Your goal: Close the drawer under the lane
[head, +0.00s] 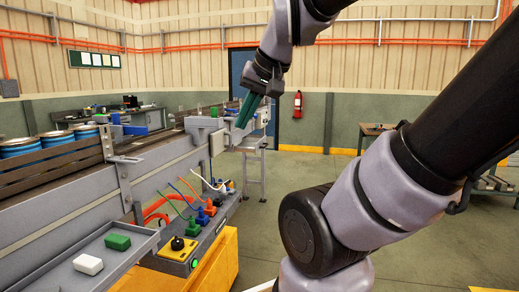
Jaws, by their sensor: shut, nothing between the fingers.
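The lane (70,192) runs from the lower left toward the back, with grey side walls. Below its near side, a shallow grey tray (130,250) juts out at the lower left; it looks like the drawer standing open, though its near end is cut off by the frame. A green block (117,242) and a white block (88,264) lie in it. My gripper (243,119) has green fingers, points down and is shut and empty. It is in front of the lane's far part, well away from the tray; whether it touches anything there I cannot tell.
Blue cans (22,149) stand on the lane behind wooden rails. A grey control box (195,250) with coloured plugs, cables and a black knob sits beside the tray above a yellow base (222,266). A fire extinguisher (297,104) hangs at the back. The floor at right is mostly clear.

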